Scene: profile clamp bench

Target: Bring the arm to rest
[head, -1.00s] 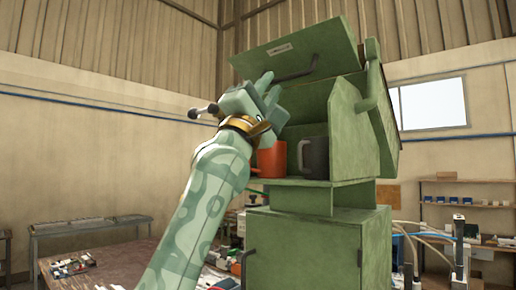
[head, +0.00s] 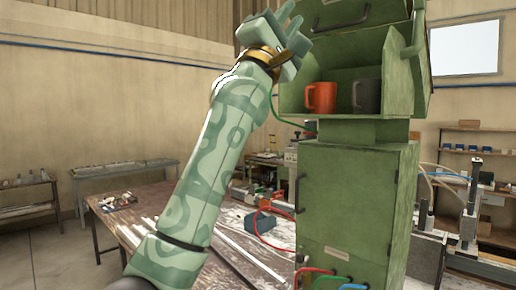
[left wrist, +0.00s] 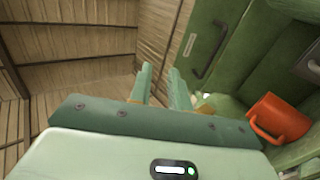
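My left arm (head: 215,150) is raised on the left of the green cabinet. My left gripper (head: 297,24) is up at the cabinet's left edge, above and left of the mugs, and touches neither. In the left wrist view its two fingers (left wrist: 161,80) stand apart with nothing between them. An orange-red mug (head: 320,98) and a dark grey mug (head: 366,97) stand side by side in the open compartment of the cabinet (head: 345,190). The orange mug also shows in the left wrist view (left wrist: 280,117). My right gripper is not in view.
The cabinet's raised flap with its dark handle (head: 342,20) is close to the gripper. A work table (head: 130,222) with tools and profiles lies below the arm. A bench (head: 30,195) stands at the far left. The air left of the arm is clear.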

